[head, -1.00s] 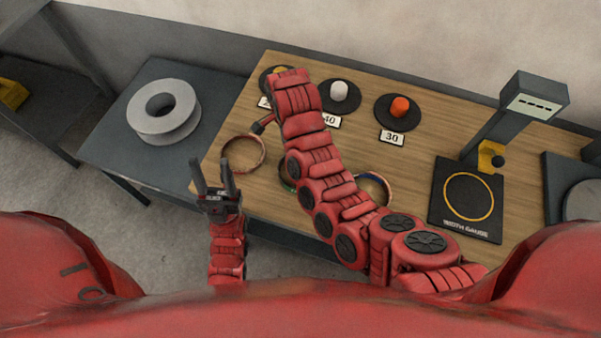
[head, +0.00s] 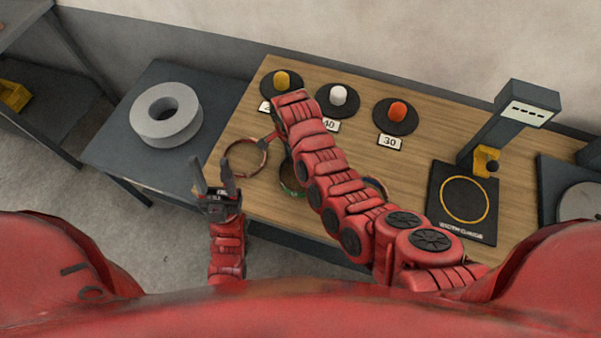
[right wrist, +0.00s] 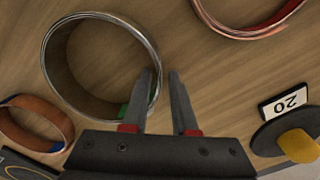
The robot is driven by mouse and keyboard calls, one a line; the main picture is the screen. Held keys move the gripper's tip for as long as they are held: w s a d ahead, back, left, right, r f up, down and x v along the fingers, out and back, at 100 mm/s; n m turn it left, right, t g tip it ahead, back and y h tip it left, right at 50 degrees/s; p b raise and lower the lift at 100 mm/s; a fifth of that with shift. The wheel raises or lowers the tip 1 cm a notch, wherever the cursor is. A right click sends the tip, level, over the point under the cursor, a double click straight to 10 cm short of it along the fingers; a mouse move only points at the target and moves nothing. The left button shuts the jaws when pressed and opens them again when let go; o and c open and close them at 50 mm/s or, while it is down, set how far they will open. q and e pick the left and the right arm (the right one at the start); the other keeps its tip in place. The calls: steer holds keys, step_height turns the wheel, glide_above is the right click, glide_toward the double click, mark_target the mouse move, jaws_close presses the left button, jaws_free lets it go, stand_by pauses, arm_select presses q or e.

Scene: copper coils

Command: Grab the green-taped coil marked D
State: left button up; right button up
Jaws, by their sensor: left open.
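The green-taped coil (head: 284,182) lies on the wooden table, partly hidden behind my right arm in the head view. In the right wrist view this coil (right wrist: 57,72) is a large upright-walled ring with a green tape patch near my fingers. I cannot read a letter D on it. My right gripper (right wrist: 164,72) is open and empty, its left finger overlapping the coil's right rim; I cannot tell if they touch. In the head view its tips are small, beside the left coil. My left gripper (head: 211,163) is open and empty in front of the table's left edge.
A reddish coil (head: 246,175) lies to the left, and a blue-taped coil (right wrist: 35,128) to the other side. Round stands with yellow (head: 281,79), white (head: 338,95) and orange (head: 398,111) knobs line the back. A width gauge (head: 461,230) stands right.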

jaws_close()
stand_by(1.1)
